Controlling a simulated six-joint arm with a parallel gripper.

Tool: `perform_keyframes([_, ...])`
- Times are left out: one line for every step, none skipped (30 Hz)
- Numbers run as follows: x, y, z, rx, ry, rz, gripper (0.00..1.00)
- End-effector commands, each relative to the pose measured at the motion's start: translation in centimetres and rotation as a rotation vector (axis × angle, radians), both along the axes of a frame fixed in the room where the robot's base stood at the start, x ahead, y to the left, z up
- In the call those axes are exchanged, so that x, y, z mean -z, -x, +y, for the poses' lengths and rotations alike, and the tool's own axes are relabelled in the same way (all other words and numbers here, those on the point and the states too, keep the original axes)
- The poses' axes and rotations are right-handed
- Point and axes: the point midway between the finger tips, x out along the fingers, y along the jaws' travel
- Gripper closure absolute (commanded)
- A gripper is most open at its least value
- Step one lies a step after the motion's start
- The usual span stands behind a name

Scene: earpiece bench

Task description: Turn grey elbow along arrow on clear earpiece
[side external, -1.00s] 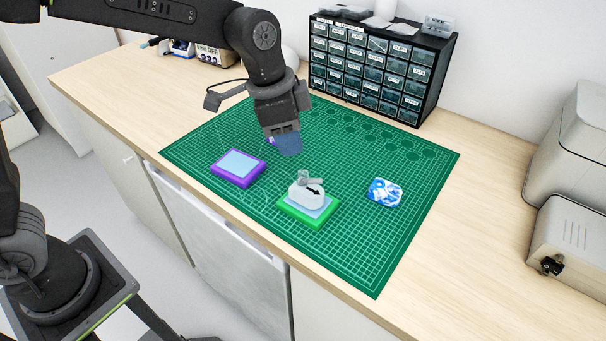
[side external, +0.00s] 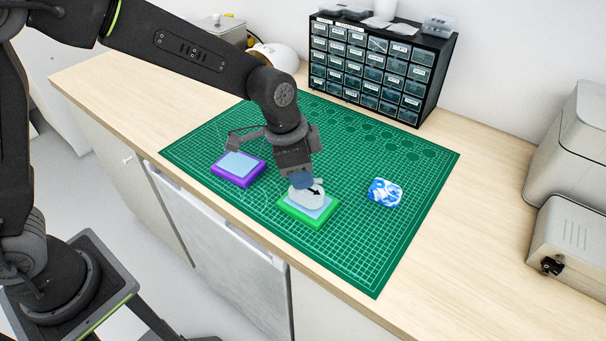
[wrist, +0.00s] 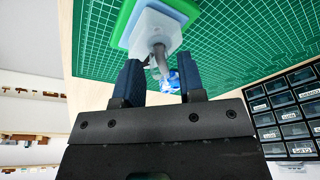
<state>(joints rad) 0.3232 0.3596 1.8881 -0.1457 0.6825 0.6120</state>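The clear earpiece (side external: 303,200) lies on the pale blue pad of a green-rimmed tray (side external: 288,211); a black arrow on it points right and down. In the wrist view the earpiece (wrist: 150,30) carries the grey elbow (wrist: 160,62), whose free end points toward my gripper. My gripper (side external: 303,183) is just above the earpiece, its fingers hiding most of the elbow in the side view. In the wrist view my gripper (wrist: 161,82) is open, a blue finger on each side, with the elbow near the gap between them. I cannot tell whether a finger touches it.
A purple-rimmed tray (side external: 221,177) with a pale blue pad sits left on the green cutting mat (side external: 365,250). A blue-and-white patterned block (side external: 385,193) lies to the right. A dark drawer cabinet (side external: 372,68) stands behind. The mat's front right is clear.

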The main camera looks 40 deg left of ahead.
Motion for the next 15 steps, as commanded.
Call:
perform_keyframes([0.00, 0.01, 0.01, 0.000, 0.000, 0.000, 0.64])
perform_keyframes([0.00, 0.01, 0.01, 0.000, 0.000, 0.000, 0.64])
perform_keyframes([0.00, 0.01, 0.01, 0.000, 0.000, 0.000, 0.66])
perform_keyframes([0.00, 0.01, 0.01, 0.000, 0.000, 0.000, 0.67])
perform_keyframes([-0.01, 0.01, 0.01, 0.000, -0.001, 0.001, 0.69])
perform_keyframes([-0.01, 0.01, 0.01, 0.000, -0.001, 0.001, 0.71])
perform_keyframes([-0.01, 0.01, 0.01, 0.000, -0.001, 0.001, 0.72])
perform_keyframes([-0.01, 0.01, 0.02, 0.000, -0.001, 0.001, 0.73])
perform_keyframes([-0.01, 0.01, 0.01, 0.000, -0.001, 0.001, 0.75])
perform_keyframes([-0.02, 0.01, 0.01, 0.000, -0.001, 0.001, 0.77])
perform_keyframes([-0.02, 0.01, 0.01, 0.000, -0.001, 0.001, 0.78])
perform_keyframes([-0.02, 0.01, 0.01, 0.000, -0.001, 0.001, 0.80])
perform_keyframes([-0.02, 0.01, 0.01, 0.000, -0.001, 0.001, 0.82])
perform_keyframes([-0.02, 0.01, 0.01, 0.000, -0.001, 0.001, 0.83])
perform_keyframes([-0.02, 0.01, 0.01, 0.000, -0.001, 0.001, 0.85])
